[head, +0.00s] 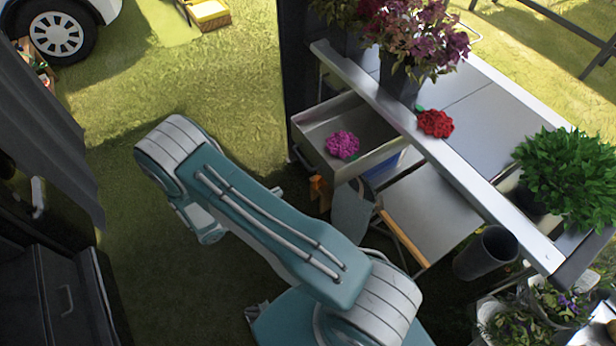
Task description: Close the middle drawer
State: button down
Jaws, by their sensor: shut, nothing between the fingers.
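A metal drawer (327,127) stands pulled out from under the left side of the long metal-topped table (470,110). A pink flower head (342,145) lies inside it. No other open drawer shows clearly, and I cannot tell from here whether this is the middle one. My teal arm rises from the bottom of the head view and bends at the left, short of the drawer. The arm's own links hide its far end, so my gripper cannot be made out.
A potted purple plant (415,40), a red flower (435,123) and a green plant (567,170) stand or lie on the table. An orange object (318,190) and a grey-blue container (352,210) are below the drawer.

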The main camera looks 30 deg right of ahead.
aim_at(324, 169)
jog(key=d, duration=1.3)
jog(key=shift+w+d+f, duration=0.25)
jog(key=shift+d, duration=0.15)
jog(key=shift+d, duration=0.1)
jog(key=d, duration=1.7)
jog(key=w+d, duration=0.1)
jog(key=d, duration=0.8)
jog(key=shift+d, duration=0.1)
jog(key=shift+d+r, duration=0.1)
jog(key=shift+d, duration=0.2)
jog(key=shift+w+a, duration=0.2)
jog(key=shift+a, duration=0.2)
jog(key=shift+n, duration=0.3)
jog(key=a, duration=0.9)
jog(key=s+a, duration=0.1)
jog(key=a, duration=0.3)
jog(key=shift+a+f, duration=0.2)
